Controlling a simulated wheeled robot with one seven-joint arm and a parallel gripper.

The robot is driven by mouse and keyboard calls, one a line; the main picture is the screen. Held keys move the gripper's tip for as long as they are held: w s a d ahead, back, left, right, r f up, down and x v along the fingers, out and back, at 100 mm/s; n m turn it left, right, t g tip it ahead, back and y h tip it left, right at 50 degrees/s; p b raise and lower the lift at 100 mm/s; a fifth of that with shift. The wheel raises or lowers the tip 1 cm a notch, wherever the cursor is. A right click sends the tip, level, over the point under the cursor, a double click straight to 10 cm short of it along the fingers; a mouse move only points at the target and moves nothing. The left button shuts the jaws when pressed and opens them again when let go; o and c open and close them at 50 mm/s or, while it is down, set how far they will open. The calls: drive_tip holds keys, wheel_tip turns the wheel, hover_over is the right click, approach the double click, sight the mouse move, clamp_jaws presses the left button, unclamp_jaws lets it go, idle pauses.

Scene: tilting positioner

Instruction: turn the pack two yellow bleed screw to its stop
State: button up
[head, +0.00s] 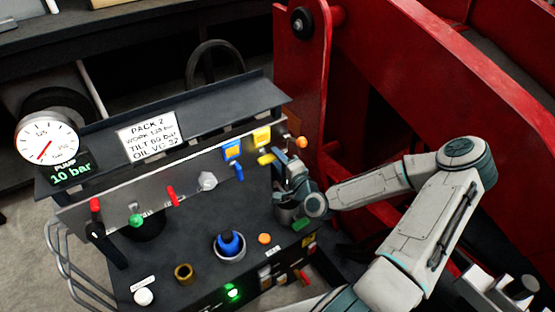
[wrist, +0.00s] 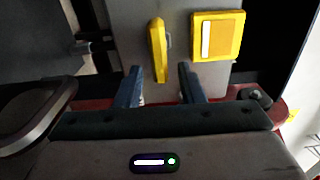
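The yellow bleed screw shows in the wrist view as an upright yellow bar handle (wrist: 157,50) on a grey panel, beside a square yellow plate (wrist: 216,36) with a white bar. The handle's lower end lies between the fingertips in the picture; I see no contact. In the head view my gripper (head: 283,166) is just right of the handle.
A blue handle (head: 238,172) and blue plate (head: 232,149) sit left of the yellow ones. An orange knob (head: 301,142) is close on the right. A gauge (head: 47,141) stands over a display reading 10 bar. A red frame (head: 312,75) rises behind my arm.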

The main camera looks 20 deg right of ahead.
drive_tip(key=p+v, duration=0.4)
drive_tip(key=v, duration=0.9)
drive_tip(key=shift+s, duration=0.35)
drive_tip(key=shift+d, duration=0.15)
